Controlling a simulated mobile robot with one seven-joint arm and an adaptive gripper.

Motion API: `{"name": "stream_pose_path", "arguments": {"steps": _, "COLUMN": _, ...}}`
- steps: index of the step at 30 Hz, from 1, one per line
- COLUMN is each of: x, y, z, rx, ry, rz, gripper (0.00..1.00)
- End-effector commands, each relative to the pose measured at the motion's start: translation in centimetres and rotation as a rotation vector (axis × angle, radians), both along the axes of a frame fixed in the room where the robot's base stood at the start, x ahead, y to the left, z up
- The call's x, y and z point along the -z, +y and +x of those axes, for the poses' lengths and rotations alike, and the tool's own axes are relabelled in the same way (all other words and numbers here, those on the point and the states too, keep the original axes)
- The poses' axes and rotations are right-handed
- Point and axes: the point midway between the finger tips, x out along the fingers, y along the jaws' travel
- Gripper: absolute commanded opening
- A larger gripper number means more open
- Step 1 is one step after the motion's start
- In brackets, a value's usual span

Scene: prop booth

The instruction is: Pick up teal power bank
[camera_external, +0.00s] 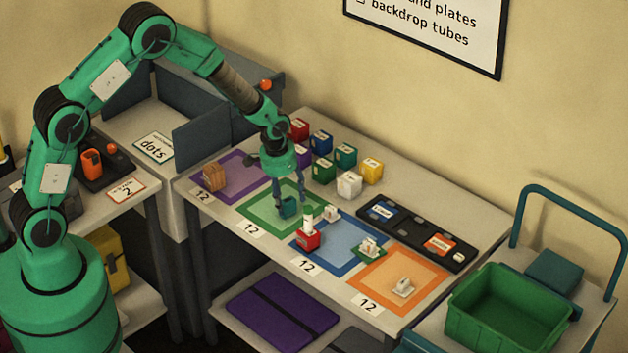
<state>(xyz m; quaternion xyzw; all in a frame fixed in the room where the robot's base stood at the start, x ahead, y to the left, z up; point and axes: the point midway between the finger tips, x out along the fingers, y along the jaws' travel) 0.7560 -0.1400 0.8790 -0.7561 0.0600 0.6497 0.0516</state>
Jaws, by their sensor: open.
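Another teal-green block (345,155) stands in the group of coloured blocks farther back.
A red block with a white-and-green cylinder (308,237) and a small white item (331,212) stand close on the right. A wooden block (214,176) is on the purple mat. A black tray (415,232) and green bin (508,308) are farther right.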

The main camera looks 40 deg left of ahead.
Motion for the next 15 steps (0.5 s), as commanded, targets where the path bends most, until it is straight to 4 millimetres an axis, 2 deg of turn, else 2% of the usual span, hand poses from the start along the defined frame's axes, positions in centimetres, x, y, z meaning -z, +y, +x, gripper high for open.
{"name": "stream_pose_path", "arguments": {"steps": 1, "x": 0.9, "y": 0.0, "z": 0.0, "rx": 0.0, "ry": 0.003, "rz": 0.0, "gripper": 0.57}}
{"name": "stream_pose_path", "arguments": {"steps": 7, "x": 3.1, "y": -0.2, "z": 0.3, "rx": 0.0, "ry": 0.003, "rz": 0.0, "gripper": 0.57}}
{"name": "stream_pose_path", "arguments": {"steps": 15, "x": 3.9, "y": -0.2, "z": 0.6, "rx": 0.0, "ry": 0.0, "rz": 0.0, "gripper": 0.57}}
